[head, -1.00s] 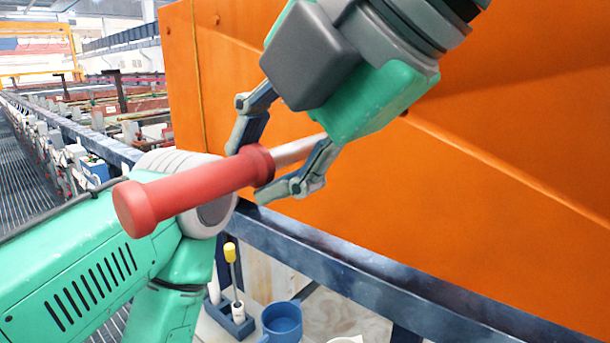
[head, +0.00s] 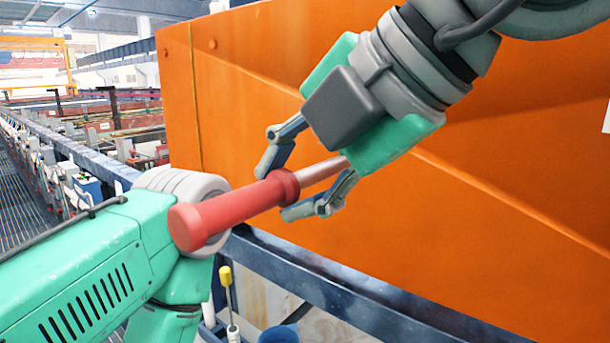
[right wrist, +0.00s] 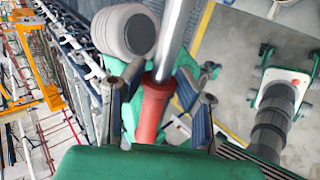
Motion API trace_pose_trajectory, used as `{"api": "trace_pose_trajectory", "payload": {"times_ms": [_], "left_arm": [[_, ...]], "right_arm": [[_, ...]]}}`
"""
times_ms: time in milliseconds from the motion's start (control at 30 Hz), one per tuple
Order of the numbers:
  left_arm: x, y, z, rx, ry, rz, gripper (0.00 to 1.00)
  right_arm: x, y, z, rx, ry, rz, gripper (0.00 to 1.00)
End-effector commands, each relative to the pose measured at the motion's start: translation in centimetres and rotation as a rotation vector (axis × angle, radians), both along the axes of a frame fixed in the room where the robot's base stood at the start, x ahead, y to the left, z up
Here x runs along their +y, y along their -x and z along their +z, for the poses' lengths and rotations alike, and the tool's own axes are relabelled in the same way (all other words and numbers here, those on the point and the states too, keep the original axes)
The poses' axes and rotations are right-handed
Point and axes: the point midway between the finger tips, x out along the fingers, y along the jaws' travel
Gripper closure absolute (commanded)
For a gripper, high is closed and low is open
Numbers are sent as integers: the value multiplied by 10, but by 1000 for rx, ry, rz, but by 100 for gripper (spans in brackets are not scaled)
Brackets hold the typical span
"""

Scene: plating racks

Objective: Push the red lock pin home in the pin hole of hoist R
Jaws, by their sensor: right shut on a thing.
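The red lock pin (head: 235,210) has a thick red handle with a collar and a bare grey metal shank (head: 322,172). My right gripper (head: 282,188) is shut on it, with its fingers on either side near the collar. The pin is tilted in the air, handle end down to the left, shank toward the palm. In the right wrist view, the red handle (right wrist: 152,110) sits between the fingers of my right gripper (right wrist: 155,98) and the shank runs up out of the picture. My left gripper is not in view. I cannot make out hoist R's pin hole.
A large orange panel (head: 400,220) stands behind my right gripper, with a dark blue rail (head: 360,295) below it. A blue mug (head: 278,335) and a yellow-handled tool (head: 226,278) show low in the head view. My left arm is close behind the pin's handle end.

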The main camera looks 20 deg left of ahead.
Motion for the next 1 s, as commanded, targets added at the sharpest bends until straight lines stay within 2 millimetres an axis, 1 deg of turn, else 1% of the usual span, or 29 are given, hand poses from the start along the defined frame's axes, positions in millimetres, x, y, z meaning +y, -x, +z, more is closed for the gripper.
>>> {"api": "trace_pose_trajectory", "payload": {"times_ms": [33, 100, 333, 467, 833, 1000], "left_arm": [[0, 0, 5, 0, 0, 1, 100], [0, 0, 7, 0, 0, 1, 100], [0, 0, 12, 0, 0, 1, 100], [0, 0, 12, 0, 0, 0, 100], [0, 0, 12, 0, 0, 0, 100], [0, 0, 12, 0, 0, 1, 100]], "right_arm": [[-2, -5, 4, 0, -5, -1, 100], [-6, -10, 4, -1, -7, -1, 100], [-14, -20, 3, -1, -8, -1, 100], [-15, -21, 2, -2, -9, -1, 100], [-9, -21, 2, -2, -4, -1, 100], [-11, -21, 2, -3, -5, -1, 100]]}}
